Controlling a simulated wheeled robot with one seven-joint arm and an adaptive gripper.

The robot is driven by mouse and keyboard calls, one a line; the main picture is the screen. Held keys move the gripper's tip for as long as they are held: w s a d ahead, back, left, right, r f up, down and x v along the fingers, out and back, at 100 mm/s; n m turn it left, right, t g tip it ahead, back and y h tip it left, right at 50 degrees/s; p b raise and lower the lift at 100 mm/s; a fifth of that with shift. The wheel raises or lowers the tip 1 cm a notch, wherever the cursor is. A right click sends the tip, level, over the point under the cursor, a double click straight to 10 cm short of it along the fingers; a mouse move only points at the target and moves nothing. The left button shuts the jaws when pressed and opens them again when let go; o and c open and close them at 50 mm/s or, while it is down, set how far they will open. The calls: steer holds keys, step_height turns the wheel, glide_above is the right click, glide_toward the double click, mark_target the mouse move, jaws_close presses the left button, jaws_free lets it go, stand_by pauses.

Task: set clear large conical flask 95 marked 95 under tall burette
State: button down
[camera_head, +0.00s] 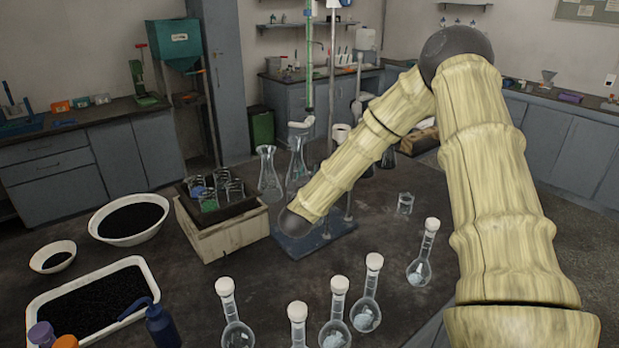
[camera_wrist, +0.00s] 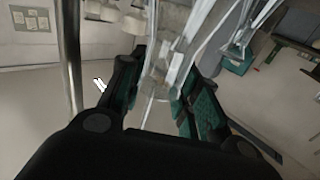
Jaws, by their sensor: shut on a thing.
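In the wrist view, my gripper (camera_wrist: 160,95) has green-padded black fingers shut on clear glass (camera_wrist: 158,78), which appears to be the conical flask; no 95 marking is legible. In the head view my gripper is hidden by my arm. A clear conical flask (camera_head: 297,167) stands out just left of my forearm, beneath a tall burette (camera_head: 309,70) with a green column; I cannot tell whether it is the held one or touches the bench. Another clear conical flask (camera_head: 269,174) is left of it. A blue stand base (camera_head: 300,245) shows below my wrist.
A wooden box (camera_head: 225,237) holding several beakers stands left of the stand base. Several white-capped volumetric flasks (camera_head: 338,312) crowd the front, and a small beaker (camera_head: 405,203) stands to the right. In the wrist view, a metal rod (camera_wrist: 70,55) passes close to the left finger.

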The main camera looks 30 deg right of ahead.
steer(key=shift+p+x, duration=0.4)
steer(key=shift+x, duration=1.4)
steer(key=shift+s+f+p, duration=0.1)
steer(key=shift+f+p, duration=0.35)
steer(key=shift+f, duration=1.35)
steer(key=c, duration=1)
jaws_free()
steer(key=shift+c, duration=0.2)
steer(key=shift+a, duration=0.1)
steer(key=b+v, duration=0.3)
steer(key=v, duration=0.9)
